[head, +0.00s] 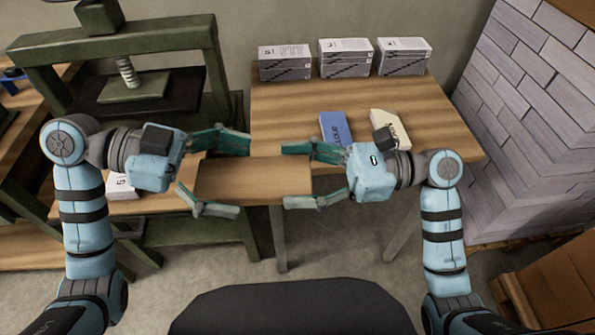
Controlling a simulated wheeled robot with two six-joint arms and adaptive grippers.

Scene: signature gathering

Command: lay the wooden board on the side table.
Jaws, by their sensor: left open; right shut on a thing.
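The wooden board (254,184) is a flat brown rectangle in the middle of the head view, between my two grippers. It overlaps the front left edge of the side table (290,98) in the picture; its height above the tabletop is hard to tell. My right gripper (286,175) is shut on the board's right end, one finger along the far side and one along the near side. My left gripper (243,178) is open at the board's left end, its fingers spread beyond the far and near edges.
Several paper stacks (346,56) line the table's back edge. A blue item (334,127) and a cream item (386,122) lie near its front. A green press (122,42) stands left. Grey stacked blocks (530,110) stand right. The tabletop's left-middle part is clear.

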